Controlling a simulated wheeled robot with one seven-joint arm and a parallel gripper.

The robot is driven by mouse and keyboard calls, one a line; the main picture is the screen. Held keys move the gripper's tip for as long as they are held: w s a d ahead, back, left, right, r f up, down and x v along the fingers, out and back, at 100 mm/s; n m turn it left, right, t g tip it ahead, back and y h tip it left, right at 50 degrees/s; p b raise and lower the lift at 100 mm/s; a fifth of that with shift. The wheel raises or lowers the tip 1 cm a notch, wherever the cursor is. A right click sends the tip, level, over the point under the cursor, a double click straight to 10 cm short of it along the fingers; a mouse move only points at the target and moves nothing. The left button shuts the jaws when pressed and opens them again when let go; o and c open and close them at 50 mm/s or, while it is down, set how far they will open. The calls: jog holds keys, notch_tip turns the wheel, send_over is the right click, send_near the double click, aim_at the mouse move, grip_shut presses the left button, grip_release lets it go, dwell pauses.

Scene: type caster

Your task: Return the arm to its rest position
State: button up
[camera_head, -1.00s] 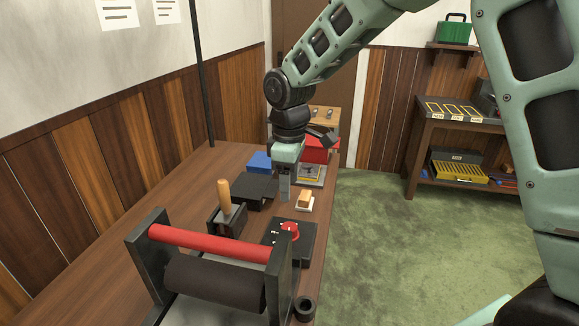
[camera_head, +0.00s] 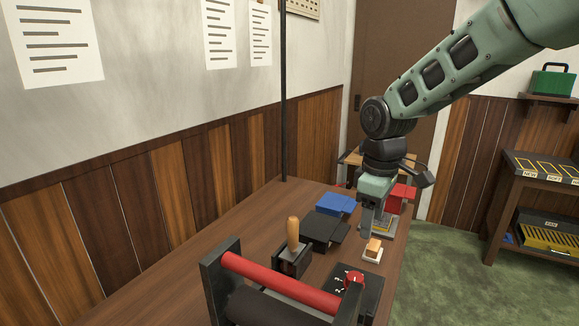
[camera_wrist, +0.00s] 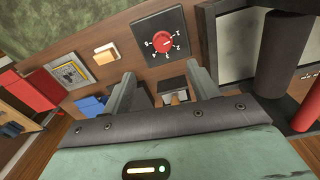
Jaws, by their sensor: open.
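My gripper (camera_head: 372,222) points down over the right side of the wooden bench in the head view. In the wrist view my gripper (camera_wrist: 162,92) shows two grey fingers spread apart with nothing held between them. Below it in the head view are a black box (camera_head: 325,230) and a wooden block on a white base (camera_head: 373,247). The block also shows in the wrist view (camera_wrist: 107,52), beside a black box with a red dial (camera_wrist: 163,42). My arm reaches in from the upper right and is bent downward at the wrist.
The bench (camera_head: 225,222) carries a roller frame with a red bar (camera_head: 275,284), a wooden-handled tool (camera_head: 293,235), a blue box (camera_head: 337,204) and a red box (camera_head: 401,196). A dark pole (camera_head: 283,90) stands at the back. A shelf unit (camera_head: 540,165) stands on the green floor at right.

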jog(key=s+d+f+m+t, duration=0.1)
jog(key=s+d+f+m, duration=0.1)
jog(key=s+d+m, duration=0.4)
jog(key=s+d+f+m+t, duration=0.15)
jog(key=s+d+m, duration=0.3)
jog(key=s, duration=0.45)
jog(key=s+a+r+n+g, duration=0.1)
jog(key=s+a+n, duration=0.3)
jog(key=a, duration=0.5)
jog(key=s+a+r+n+g, duration=0.1)
jog(key=s+a+n, duration=0.3)
jog(key=s+a, duration=0.5)
jog(key=shift+g+y, duration=0.3)
jog(key=shift+g, duration=0.05)
